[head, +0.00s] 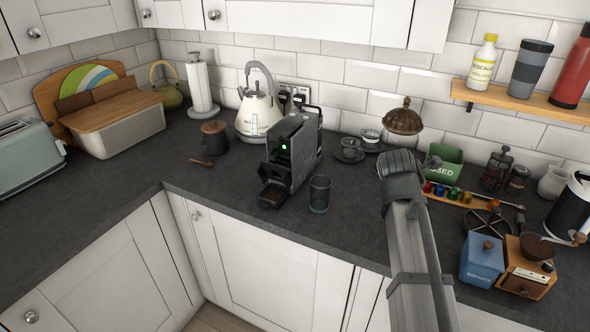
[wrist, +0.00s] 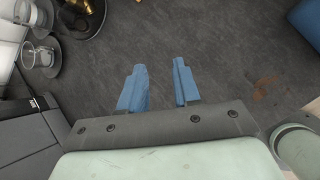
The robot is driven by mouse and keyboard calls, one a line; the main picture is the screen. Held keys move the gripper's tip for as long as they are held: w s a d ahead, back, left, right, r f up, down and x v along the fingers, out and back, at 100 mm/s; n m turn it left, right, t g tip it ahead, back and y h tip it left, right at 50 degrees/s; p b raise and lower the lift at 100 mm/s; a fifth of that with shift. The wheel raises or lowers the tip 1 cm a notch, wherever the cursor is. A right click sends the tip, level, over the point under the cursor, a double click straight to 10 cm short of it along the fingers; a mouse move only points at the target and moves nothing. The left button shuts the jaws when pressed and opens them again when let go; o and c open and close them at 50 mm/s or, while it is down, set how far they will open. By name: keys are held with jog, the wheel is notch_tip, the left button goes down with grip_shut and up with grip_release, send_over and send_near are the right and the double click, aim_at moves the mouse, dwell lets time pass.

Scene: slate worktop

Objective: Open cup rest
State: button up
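The coffee machine (head: 291,152) is a dark upright box with a green light, standing on the worktop in the middle of the head view. A low dark tray-like part (head: 272,194), perhaps the cup rest, juts from its front foot. I cannot tell whether it is folded out. A dark casing (wrist: 40,145), likely the machine's side, shows at the left of the wrist view. My gripper (wrist: 159,70) has two blue fingers, apart and with nothing between them, over bare worktop. In the head view it is right of the machine, its fingers hidden by my arm.
A dark glass (head: 320,195) stands just right of the machine's front. Small cups on saucers (head: 349,150) are behind, a cream kettle (head: 258,115) at the back left. A blue tin (head: 482,261) and a wooden grinder (head: 526,268) stand at right. The worktop left of the machine is mostly clear.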

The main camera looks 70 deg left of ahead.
jog(key=g, duration=0.1)
jog(key=s+f+m+g+y, duration=0.1)
jog(key=s+g+y, duration=0.1)
jog(key=g, duration=0.1)
jog(key=shift+a+f+m, duration=0.3)
jog(key=shift+f+m, duration=0.05)
jog(key=shift+m, duration=0.05)
jog(key=s+a+r+m+g+y, duration=0.1)
jog(key=s+a+r+g+y, duration=0.2)
jog(key=s, duration=0.4)
jog(key=m+g+y, duration=0.2)
jog(key=m+g, duration=0.3)
jog(key=g, duration=0.3)
send_near(289, 169)
jog(key=x, duration=0.7)
jog(key=shift+s+a+f, duration=0.15)
jog(key=shift+s+a, duration=0.1)
jog(key=shift+a, duration=0.05)
grip_shut()
